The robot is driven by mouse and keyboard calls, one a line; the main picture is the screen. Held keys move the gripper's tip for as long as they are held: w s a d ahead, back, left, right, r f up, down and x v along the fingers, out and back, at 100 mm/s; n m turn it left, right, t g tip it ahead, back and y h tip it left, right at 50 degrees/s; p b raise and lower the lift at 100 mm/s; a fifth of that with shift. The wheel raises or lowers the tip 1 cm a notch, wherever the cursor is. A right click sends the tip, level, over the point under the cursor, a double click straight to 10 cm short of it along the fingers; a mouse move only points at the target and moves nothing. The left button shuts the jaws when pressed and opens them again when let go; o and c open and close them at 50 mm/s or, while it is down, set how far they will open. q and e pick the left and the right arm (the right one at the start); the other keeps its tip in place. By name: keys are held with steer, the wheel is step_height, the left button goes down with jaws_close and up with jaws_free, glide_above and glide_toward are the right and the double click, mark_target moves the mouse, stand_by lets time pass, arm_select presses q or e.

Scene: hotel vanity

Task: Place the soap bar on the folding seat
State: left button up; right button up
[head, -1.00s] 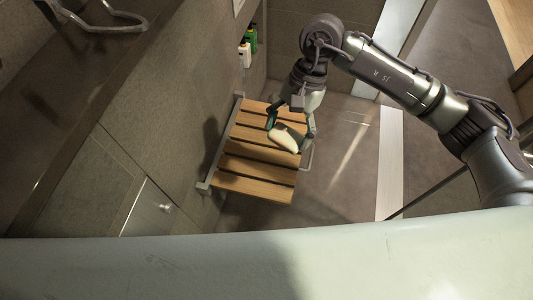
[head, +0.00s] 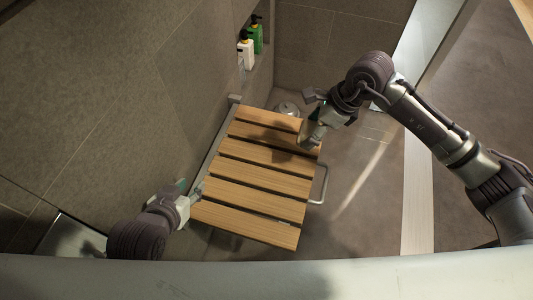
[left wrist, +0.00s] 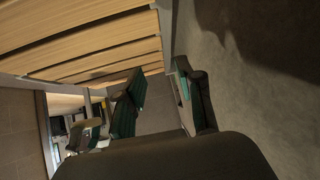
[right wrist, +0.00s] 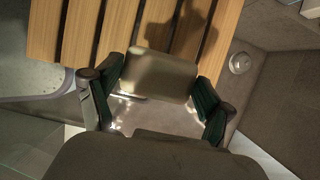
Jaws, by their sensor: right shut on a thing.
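The folding seat (head: 250,178) is a slatted wooden panel on a grey frame against the wall, folded down flat. My right gripper (head: 311,146) is over its far right corner in the head view. In the right wrist view my right gripper (right wrist: 155,95) is shut on the pale soap bar (right wrist: 160,75), with the wooden slats (right wrist: 110,30) beyond it. In the head view the soap is mostly hidden by the gripper. My left gripper (head: 194,192) is at the seat's near left edge, and its fingers (left wrist: 163,92) stand apart and empty in the left wrist view.
A white bottle (head: 246,50) and a green bottle (head: 256,35) stand in a wall niche behind the seat. A round metal drain (right wrist: 240,63) is on the floor. A metal rail (head: 322,185) runs along the seat's right side. Most slats are clear.

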steer(key=b, duration=0.2)
glide_above(260, 165)
steer(key=d, duration=0.2)
step_height(260, 165, down, 6)
steer(key=shift+s+a+f, duration=0.1)
steer(key=shift+s+f, duration=0.05)
steer(key=shift+f, duration=0.1)
steer(key=shift+a+f, duration=0.15)
steer(key=shift+a, duration=0.1)
step_height(260, 165, down, 4)
steer(key=shift+r+b, duration=0.25)
steer(key=shift+b, duration=0.45)
steer(key=shift+f, duration=0.25)
arm_select(q)
steer(key=w+d+r+t+h, duration=0.1)
steer(key=w+r+t, duration=0.1)
steer(key=r+t, duration=0.2)
steer(key=w+d+r+t+h, duration=0.2)
steer(key=r+t, duration=0.3)
steer(key=r, duration=0.4)
steer(key=shift+w+d+r+t, duration=0.2)
steer(key=shift+w+r+t, duration=0.15)
steer(key=shift+w, duration=0.35)
steer(key=shift+r, duration=0.1)
